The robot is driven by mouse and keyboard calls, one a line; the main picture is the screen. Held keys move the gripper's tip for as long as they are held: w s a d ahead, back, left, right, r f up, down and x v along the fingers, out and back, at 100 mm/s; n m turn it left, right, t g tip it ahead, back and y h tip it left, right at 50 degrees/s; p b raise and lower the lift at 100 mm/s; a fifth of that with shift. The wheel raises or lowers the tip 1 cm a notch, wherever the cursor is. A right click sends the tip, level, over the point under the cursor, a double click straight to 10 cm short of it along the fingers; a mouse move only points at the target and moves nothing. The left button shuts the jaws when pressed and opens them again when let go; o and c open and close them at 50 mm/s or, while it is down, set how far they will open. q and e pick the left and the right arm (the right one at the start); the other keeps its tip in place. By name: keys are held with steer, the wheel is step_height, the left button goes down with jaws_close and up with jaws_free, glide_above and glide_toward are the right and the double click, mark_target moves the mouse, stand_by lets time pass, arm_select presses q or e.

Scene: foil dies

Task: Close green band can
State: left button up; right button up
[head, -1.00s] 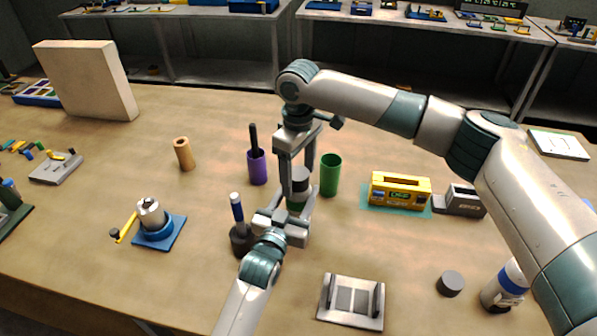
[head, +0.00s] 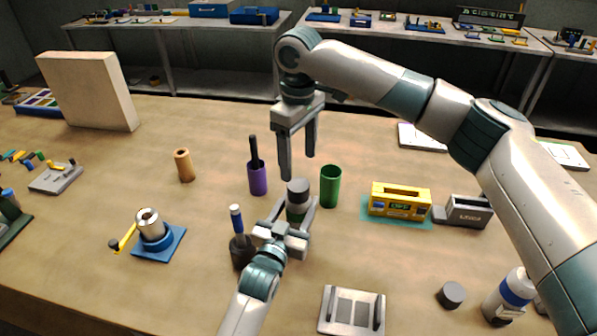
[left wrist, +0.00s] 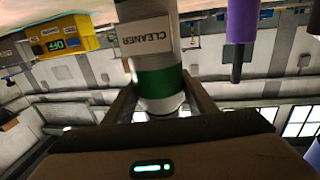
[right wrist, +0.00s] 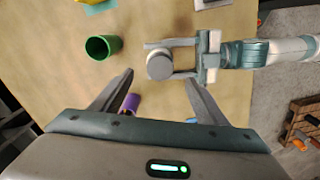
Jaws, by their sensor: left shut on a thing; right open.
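The green band can (head: 297,208) stands between the fingers of my left gripper (head: 294,214), which is shut on it. A dark grey round lid (head: 298,186) sits on its top; it also shows in the right wrist view (right wrist: 160,65). I cannot tell how tightly it is seated. The left wrist view shows the can's CLEANER label (left wrist: 146,40) and green band (left wrist: 160,84) between the fingers. My right gripper (head: 298,168) is open and empty, pointing down above the lid and apart from it.
A green cup (head: 331,187) stands close right of the can, a purple holder (head: 258,180) behind left, and a dark-based blue-handled tool (head: 241,250) at left. A loose grey lid (head: 451,295) lies near a blue-band can (head: 511,294). A yellow box (head: 400,201) stands right.

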arm_select(q)
steer(key=shift+f, duration=0.1)
arm_select(e)
steer(key=shift+r, duration=1.7)
arm_select(q)
steer(key=o, duration=1.6)
steer(key=shift+b+v, duration=0.3)
steer(key=shift+v, duration=0.6)
arm_select(e)
step_height(320, 180, down, 4)
steer(key=b, duration=0.3)
steer(key=shift+f+b, duration=0.1)
steer(key=shift+b, duration=0.25)
arm_select(q)
steer(key=shift+v, duration=7.85)
arm_select(e)
steer(key=shift+f, duration=0.1)
